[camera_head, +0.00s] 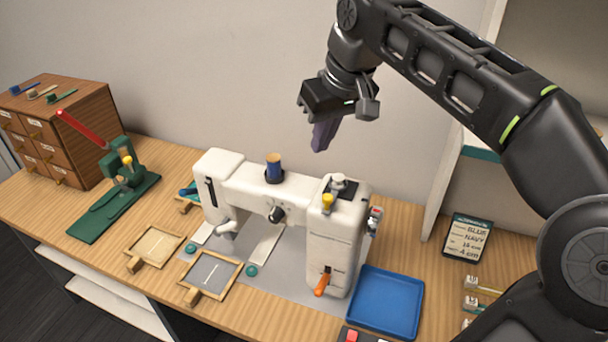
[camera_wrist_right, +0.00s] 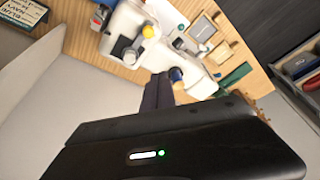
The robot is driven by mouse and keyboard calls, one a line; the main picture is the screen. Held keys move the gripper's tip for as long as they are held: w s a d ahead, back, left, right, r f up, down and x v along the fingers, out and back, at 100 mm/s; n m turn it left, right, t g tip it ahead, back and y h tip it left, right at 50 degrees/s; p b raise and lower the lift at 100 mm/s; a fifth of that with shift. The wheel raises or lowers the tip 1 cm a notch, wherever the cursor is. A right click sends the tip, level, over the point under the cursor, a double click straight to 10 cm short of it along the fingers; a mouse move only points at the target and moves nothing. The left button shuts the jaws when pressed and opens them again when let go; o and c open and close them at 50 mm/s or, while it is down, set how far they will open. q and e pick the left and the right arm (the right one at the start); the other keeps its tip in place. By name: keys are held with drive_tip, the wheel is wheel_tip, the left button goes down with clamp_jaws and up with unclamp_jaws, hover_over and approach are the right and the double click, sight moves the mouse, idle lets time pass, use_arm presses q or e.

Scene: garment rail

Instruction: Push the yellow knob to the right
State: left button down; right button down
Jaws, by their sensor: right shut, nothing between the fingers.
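The yellow knob (camera_head: 327,202) stands on top of the right end of the white sewing machine (camera_head: 335,255), beside a dark plate with a silver spindle (camera_head: 338,182). The knob also shows in the right wrist view (camera_wrist_right: 148,31). My right gripper (camera_head: 320,142) is shut and empty, pointing down in the air above and behind the machine, well apart from the knob. Its dark fingers show in the right wrist view (camera_wrist_right: 158,92). My left gripper is in neither view.
A blue thread spool (camera_head: 273,168) stands upright on the machine's top, left of the knob. A blue tray (camera_head: 386,302) lies right of the machine. A green press (camera_head: 122,180) and wooden drawers (camera_head: 60,135) stand at the left. A shelf panel (camera_head: 465,130) rises at the right.

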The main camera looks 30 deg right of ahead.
sight(334, 190)
drive_tip(key=n, duration=0.2)
drive_tip(key=shift+s+a+f+n, duration=0.1)
drive_tip(key=shift+a+n, duration=0.05)
drive_tip(key=shift+n, duration=0.25)
drive_tip(key=shift+f, duration=0.1)
drive_tip(key=p+x, duration=0.1)
drive_tip(key=x, duration=0.8)
drive_tip(key=shift+a, duration=0.15)
drive_tip(key=shift+f, duration=0.3)
drive_tip(key=s, duration=0.2)
drive_tip(key=s+p, duration=0.1)
drive_tip(key=shift+s+d+f, duration=0.1)
drive_tip(key=shift+s+d, duration=0.2)
drive_tip(key=shift+s, duration=0.05)
drive_tip(key=shift+f, duration=0.1)
